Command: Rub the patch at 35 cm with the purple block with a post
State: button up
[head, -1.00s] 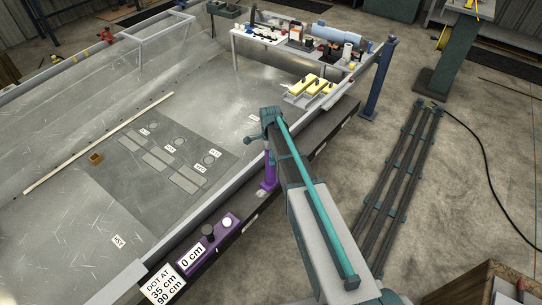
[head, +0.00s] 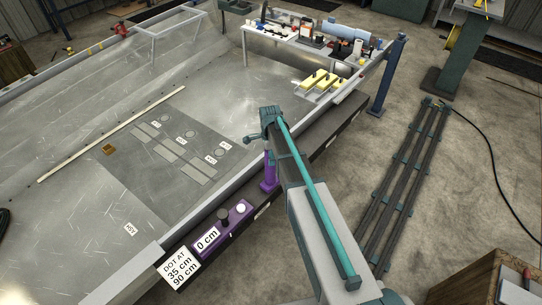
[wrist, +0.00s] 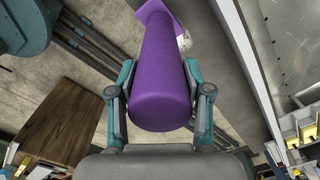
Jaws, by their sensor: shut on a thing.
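My gripper (wrist: 160,92) is shut on the post of the purple block (wrist: 161,55); its flat base shows at the top of the wrist view. In the head view the purple block (head: 269,172) hangs below the arm's end, near the table's front rail; whether it touches anything there I cannot tell. On a dark panel (head: 130,178) lie several pale rectangular patches (head: 168,149) and round spots (head: 219,153) with small labels, too small to read surely. A purple plate marked "0 cm" (head: 207,239) and a white sign reading "DOT AT 35 cm 90 cm" (head: 178,268) are at the front edge.
Yellow blocks (head: 318,80) sit at the table's far right. A side table (head: 300,45) with many items and a blue post (head: 388,80) stand beyond. The metal sheet between is clear.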

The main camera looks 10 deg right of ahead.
jog(key=shift+r+p, duration=1.8)
jog(key=shift+r, duration=1.5)
jog(key=shift+f+b, duration=0.3)
jog(key=shift+b, duration=1.4)
